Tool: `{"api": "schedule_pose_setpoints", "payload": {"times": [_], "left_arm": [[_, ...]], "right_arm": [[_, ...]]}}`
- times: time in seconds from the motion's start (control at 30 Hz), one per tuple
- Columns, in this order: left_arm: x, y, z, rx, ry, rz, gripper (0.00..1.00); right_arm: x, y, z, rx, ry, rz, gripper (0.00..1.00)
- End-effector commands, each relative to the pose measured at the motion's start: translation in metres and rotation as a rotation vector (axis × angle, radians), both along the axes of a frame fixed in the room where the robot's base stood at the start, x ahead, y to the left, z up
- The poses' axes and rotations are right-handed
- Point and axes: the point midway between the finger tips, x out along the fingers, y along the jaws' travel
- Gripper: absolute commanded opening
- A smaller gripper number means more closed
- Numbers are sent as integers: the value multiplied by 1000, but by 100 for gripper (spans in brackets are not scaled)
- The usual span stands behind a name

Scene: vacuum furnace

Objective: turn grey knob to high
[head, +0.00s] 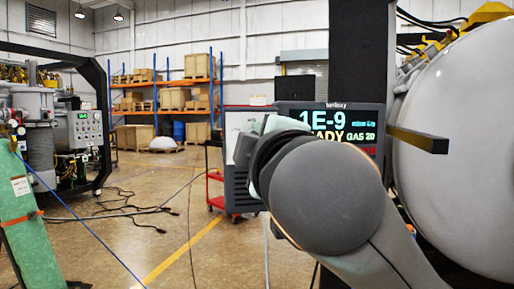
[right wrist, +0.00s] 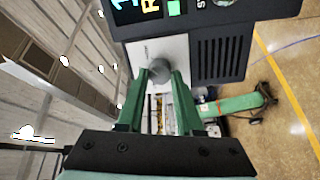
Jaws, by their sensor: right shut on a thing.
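The grey knob (right wrist: 159,68) shows in the right wrist view on a pale side face of the display unit (right wrist: 215,45). My right gripper (right wrist: 158,78) has its two green fingers on either side of the knob and is shut on it. I cannot read the knob's setting. In the head view the display unit (head: 340,114) shows "1E-9" and "GAS 20" on its screen; my right arm covers part of it and hides the knob and the fingers. My left gripper is in neither view.
A large grey rounded vessel (head: 455,150) with a dark bar (head: 418,140) stands close on the right. A red cart (head: 214,188) is behind the display unit.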

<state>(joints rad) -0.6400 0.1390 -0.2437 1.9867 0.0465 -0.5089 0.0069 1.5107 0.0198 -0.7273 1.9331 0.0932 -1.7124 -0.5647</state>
Motion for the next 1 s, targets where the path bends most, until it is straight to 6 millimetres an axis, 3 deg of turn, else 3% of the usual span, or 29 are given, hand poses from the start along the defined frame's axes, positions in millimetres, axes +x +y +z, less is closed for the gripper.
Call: {"api": "schedule_pose_setpoints", "payload": {"times": [0.4,0.97,1.0], "left_arm": [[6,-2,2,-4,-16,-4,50],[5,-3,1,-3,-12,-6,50],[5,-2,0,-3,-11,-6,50]], "right_arm": [[0,0,0,187,41,-2,0],[0,0,0,214,47,-2,0],[0,0,0,213,46,-2,38]]}}
